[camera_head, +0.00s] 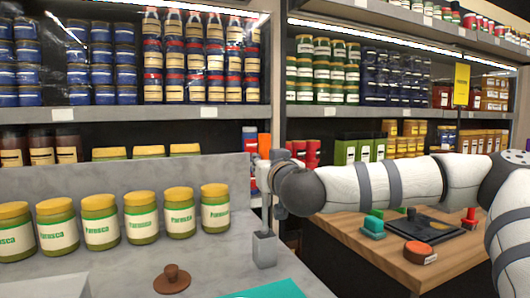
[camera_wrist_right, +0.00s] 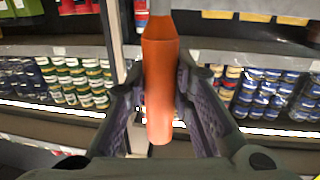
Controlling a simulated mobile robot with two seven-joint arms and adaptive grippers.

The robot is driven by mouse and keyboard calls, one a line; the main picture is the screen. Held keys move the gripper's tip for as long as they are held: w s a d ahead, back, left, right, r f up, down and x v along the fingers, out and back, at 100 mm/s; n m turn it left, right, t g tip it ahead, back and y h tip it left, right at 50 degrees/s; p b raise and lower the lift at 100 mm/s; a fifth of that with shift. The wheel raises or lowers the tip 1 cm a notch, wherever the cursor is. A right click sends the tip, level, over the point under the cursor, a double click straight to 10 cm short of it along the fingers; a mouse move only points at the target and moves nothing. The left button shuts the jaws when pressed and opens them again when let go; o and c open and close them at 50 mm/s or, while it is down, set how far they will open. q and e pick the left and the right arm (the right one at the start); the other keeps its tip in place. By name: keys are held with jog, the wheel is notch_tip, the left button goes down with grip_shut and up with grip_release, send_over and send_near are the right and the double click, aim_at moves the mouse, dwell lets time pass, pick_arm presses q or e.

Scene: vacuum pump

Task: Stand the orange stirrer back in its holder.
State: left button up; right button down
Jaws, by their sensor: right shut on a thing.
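The stirrer's orange handle (camera_head: 264,143) stands upright above my right gripper (camera_head: 264,172) in the head view. In the right wrist view the orange handle (camera_wrist_right: 159,85) lies between the two fingers of the same gripper (camera_wrist_right: 160,115), which is shut on it. A thin grey shaft runs down below the gripper to the small grey block-shaped holder (camera_head: 265,249) on the counter. I cannot tell for sure whether the shaft's tip is inside the holder. My left gripper is not in view.
Several yellow-lidded jars (camera_head: 140,216) stand in a row at left on the grey counter (camera_head: 215,265). A brown knobbed lid (camera_head: 172,280) and a teal sheet (camera_head: 272,290) lie near the front. A wooden table (camera_head: 375,255) with small items is at right. Stocked shelves stand behind.

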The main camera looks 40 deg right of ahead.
jog(key=shift+f, duration=3.05)
jog(key=c, duration=1.3)
grip_release()
jog(key=v, duration=0.7)
jog(key=shift+s+a, duration=0.15)
jog(key=shift+s, duration=0.1)
